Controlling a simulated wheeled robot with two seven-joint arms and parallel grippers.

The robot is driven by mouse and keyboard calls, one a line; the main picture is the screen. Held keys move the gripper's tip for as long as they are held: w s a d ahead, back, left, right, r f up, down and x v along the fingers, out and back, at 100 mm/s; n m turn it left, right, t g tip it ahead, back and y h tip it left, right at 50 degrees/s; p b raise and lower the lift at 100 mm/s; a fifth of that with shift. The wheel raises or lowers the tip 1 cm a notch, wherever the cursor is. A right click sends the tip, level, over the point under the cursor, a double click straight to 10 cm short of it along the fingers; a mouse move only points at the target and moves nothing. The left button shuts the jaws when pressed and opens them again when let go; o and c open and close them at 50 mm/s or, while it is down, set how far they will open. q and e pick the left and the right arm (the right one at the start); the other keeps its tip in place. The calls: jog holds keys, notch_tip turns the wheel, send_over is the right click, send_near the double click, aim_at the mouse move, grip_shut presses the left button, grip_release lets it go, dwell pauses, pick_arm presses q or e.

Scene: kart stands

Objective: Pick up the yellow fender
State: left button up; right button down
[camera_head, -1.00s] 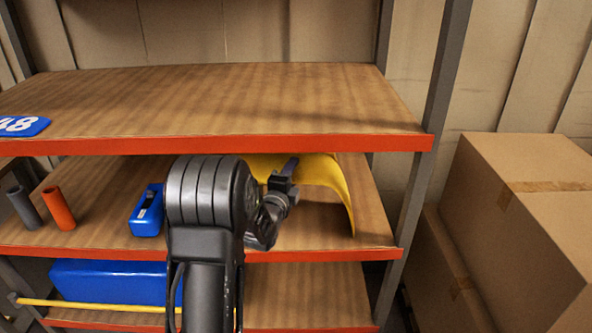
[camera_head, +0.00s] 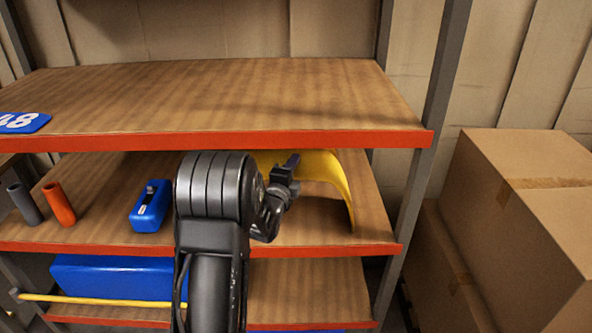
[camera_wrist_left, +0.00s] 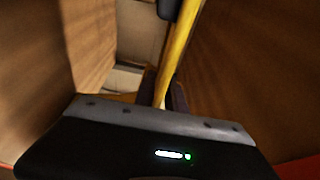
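The yellow fender (camera_head: 338,180) is a curved sheet on the middle shelf, arched under the top shelf. Its right end comes down near the shelf board, and its left part is hidden behind my arm. My left gripper (camera_head: 284,170) is at the fender's left part, under the top shelf. In the left wrist view the fender (camera_wrist_left: 180,45) shows as a thin yellow edge running between the two close-set dark fingers (camera_wrist_left: 165,92), which look shut on it. My right gripper is out of view.
The top shelf's red front edge (camera_head: 230,142) is close above my left wrist. A blue object (camera_head: 151,207), an orange tube (camera_head: 59,204) and a grey tube (camera_head: 25,204) stand on the middle shelf at left. Cardboard boxes (camera_head: 530,190) stand at right.

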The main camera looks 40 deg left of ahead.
pick_arm(q)
grip_shut()
dwell(0.9)
jog(key=shift+r, duration=0.15)
jog(key=shift+r+b, duration=0.3)
jog(key=shift+r, duration=0.3)
jog(key=shift+s+d+r+b, duration=0.1)
jog(key=shift+s+r+b, duration=0.15)
jog(key=shift+r, duration=0.25)
jog(key=shift+s+r+b, duration=0.15)
jog(key=shift+r+b, duration=0.15)
jog(key=shift+r, duration=0.2)
jog(key=b+v, duration=0.9)
jog(key=v, duration=0.8)
jog(key=shift+b, duration=0.4)
jog(key=shift+r, duration=0.15)
